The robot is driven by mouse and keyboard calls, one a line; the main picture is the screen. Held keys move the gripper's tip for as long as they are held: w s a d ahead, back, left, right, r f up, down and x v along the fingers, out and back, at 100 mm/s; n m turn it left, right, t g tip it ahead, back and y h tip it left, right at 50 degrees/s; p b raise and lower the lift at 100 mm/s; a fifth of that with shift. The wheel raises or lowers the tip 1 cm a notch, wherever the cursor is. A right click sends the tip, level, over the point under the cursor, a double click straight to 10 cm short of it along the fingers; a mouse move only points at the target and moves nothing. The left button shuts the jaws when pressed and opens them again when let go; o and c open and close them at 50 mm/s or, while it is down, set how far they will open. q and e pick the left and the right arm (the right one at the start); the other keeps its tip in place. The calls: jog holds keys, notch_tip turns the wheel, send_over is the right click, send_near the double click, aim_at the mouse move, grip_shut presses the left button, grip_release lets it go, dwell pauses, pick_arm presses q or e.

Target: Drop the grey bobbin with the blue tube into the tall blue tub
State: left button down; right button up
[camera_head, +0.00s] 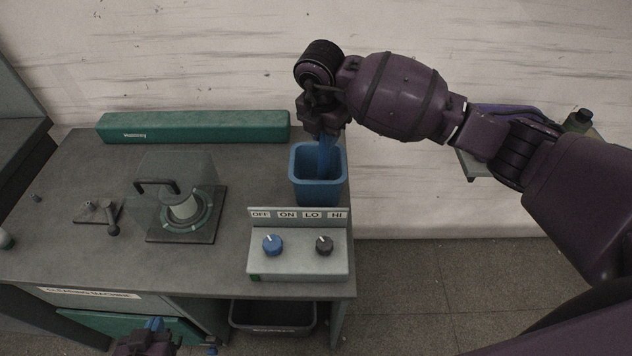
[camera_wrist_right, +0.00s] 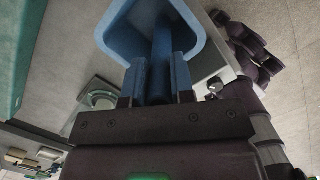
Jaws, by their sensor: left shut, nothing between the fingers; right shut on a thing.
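The tall blue tub (camera_head: 318,190) stands at the right end of the bench, behind the control box. It also shows at the top of the right wrist view (camera_wrist_right: 112,38). My right gripper (camera_head: 325,150) points down at the tub's mouth. In the right wrist view its blue fingers (camera_wrist_right: 156,82) are shut on a dark blue tube (camera_wrist_right: 162,50), which reaches into the tub's opening. I cannot make out the bobbin's grey part. My left gripper (camera_head: 153,326) is shut and empty at the bottom edge of the head view, in front of the bench.
A control box (camera_head: 298,258) with two knobs stands just in front of the tub. A machine with a clear hood and pale cone (camera_head: 181,207) sits left of it. A long green box (camera_head: 195,127) lies along the back edge. A dark bin (camera_head: 272,318) is below the bench.

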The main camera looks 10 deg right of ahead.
jog(key=shift+f, duration=0.35)
jog(key=o, duration=1)
jog(key=shift+c, duration=0.2)
notch_tip(320, 180, up, 11)
jog(key=s+a, duration=0.1)
jog(key=shift+f, duration=0.15)
jog(key=shift+a, duration=0.1)
